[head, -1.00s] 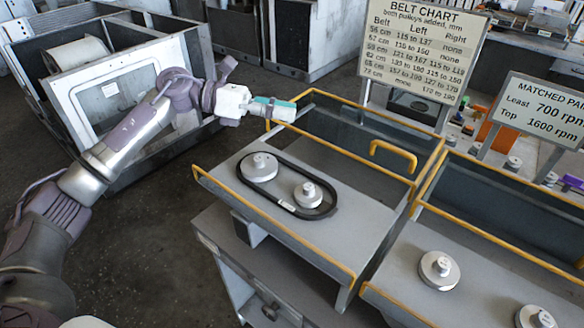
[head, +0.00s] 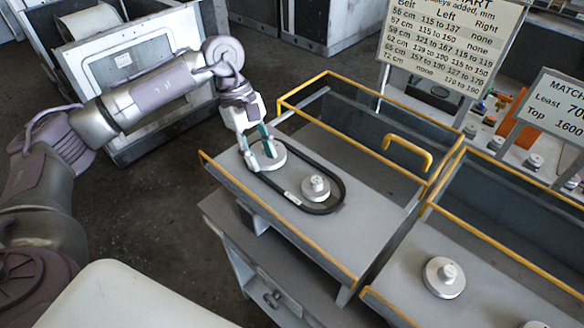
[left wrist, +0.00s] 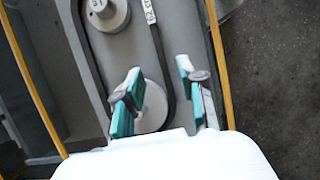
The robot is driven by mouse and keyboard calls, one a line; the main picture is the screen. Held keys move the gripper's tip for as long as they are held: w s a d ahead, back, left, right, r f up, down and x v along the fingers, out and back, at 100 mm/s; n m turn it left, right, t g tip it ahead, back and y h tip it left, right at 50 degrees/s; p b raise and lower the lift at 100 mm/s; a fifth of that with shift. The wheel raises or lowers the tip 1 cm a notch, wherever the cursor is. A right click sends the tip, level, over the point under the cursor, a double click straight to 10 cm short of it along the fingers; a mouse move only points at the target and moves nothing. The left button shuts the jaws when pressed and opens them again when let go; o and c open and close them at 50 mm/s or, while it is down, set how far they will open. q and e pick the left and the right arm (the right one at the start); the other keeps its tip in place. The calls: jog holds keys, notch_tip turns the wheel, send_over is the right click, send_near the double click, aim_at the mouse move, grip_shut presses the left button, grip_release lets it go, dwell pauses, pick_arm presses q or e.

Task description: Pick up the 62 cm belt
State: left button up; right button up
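The black belt (head: 322,211) lies as a long loop on the grey tray (head: 375,222), around a larger pulley (head: 277,153) and a smaller pulley (head: 316,187). My left gripper (head: 260,158) points down at the belt's left end by the larger pulley. In the left wrist view the left gripper (left wrist: 160,70) is open, with the labelled strand of the belt (left wrist: 161,58) between its fingers; one finger is over the larger pulley (left wrist: 152,108). I cannot tell whether they touch. My right gripper is not in view.
Yellow rails (head: 290,244) edge the tray, and a yellow handle (head: 408,148) stands at its back. A second tray with a pulley (head: 444,277) is at the right. The belt chart (head: 447,45) and another sign (head: 556,117) stand behind.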

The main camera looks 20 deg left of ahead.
aim_at(274, 188)
pick_arm(q)
jog(key=shift+d+f, duration=0.15)
jog(key=shift+f, duration=0.05)
jog(key=p+x, duration=0.3)
jog(key=x, duration=0.1)
jog(key=shift+s+d, duration=0.25)
jog(key=shift+s, duration=0.05)
jog(key=shift+d+f, duration=0.15)
jog(key=shift+f, duration=0.3)
grip_shut()
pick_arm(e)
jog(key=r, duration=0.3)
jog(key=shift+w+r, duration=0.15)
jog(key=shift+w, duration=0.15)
